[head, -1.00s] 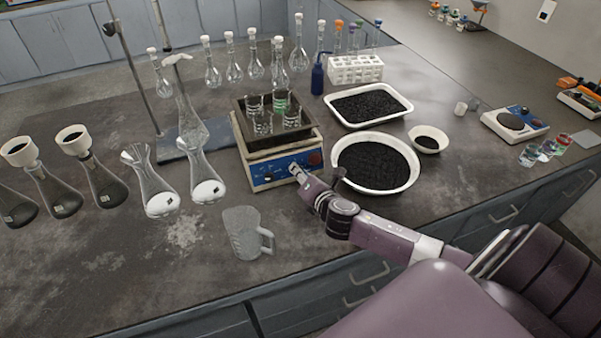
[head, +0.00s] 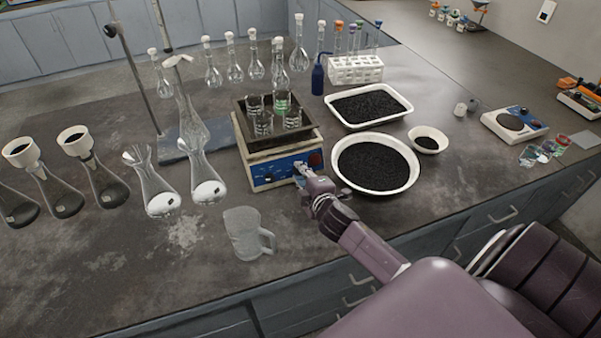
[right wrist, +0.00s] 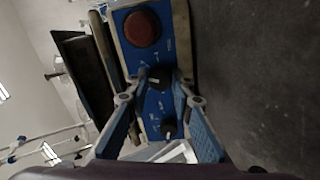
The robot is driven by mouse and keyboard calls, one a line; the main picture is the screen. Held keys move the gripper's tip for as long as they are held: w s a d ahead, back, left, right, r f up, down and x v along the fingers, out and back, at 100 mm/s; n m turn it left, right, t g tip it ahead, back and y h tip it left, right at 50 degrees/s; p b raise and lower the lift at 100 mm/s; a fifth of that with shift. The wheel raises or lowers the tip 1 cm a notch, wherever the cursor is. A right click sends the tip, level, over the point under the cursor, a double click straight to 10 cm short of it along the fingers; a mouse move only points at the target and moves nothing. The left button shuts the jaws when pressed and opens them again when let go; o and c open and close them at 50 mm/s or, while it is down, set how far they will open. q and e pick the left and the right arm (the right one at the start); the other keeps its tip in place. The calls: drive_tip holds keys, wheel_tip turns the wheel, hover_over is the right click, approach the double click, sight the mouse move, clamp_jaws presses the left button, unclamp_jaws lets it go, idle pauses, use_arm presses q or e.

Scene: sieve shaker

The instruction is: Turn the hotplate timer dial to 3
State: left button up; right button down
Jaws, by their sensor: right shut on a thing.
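The hotplate (head: 262,157) stands mid-bench with a blue front panel. In the right wrist view the panel (right wrist: 150,103) carries a round red knob (right wrist: 142,28), a black middle dial (right wrist: 158,79) and another black dial (right wrist: 169,129). Their markings are too small to read, so I cannot tell the number set. My right gripper (head: 301,169) is at the panel front. In the right wrist view its fingertips (right wrist: 159,76) are shut on the middle dial, one on each side. In the head view the gripper hides part of the panel. My left gripper is not in view.
A dark tray (head: 240,113) with several beakers sits on the hotplate. A round white bowl (head: 335,178) of black grains stands close right of my gripper. A clear jug (head: 243,232) stands in front, and flasks (head: 205,180) to the left.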

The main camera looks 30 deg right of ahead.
drive_tip(key=shift+m+p, duration=0.35)
drive_tip(key=shift+m, duration=1.95)
drive_tip(key=c, duration=1.7)
unclamp_jaws()
drive_tip(key=v, duration=1.2)
drive_tip(key=shift+a, duration=0.1)
drive_tip(key=shift+f, duration=0.1)
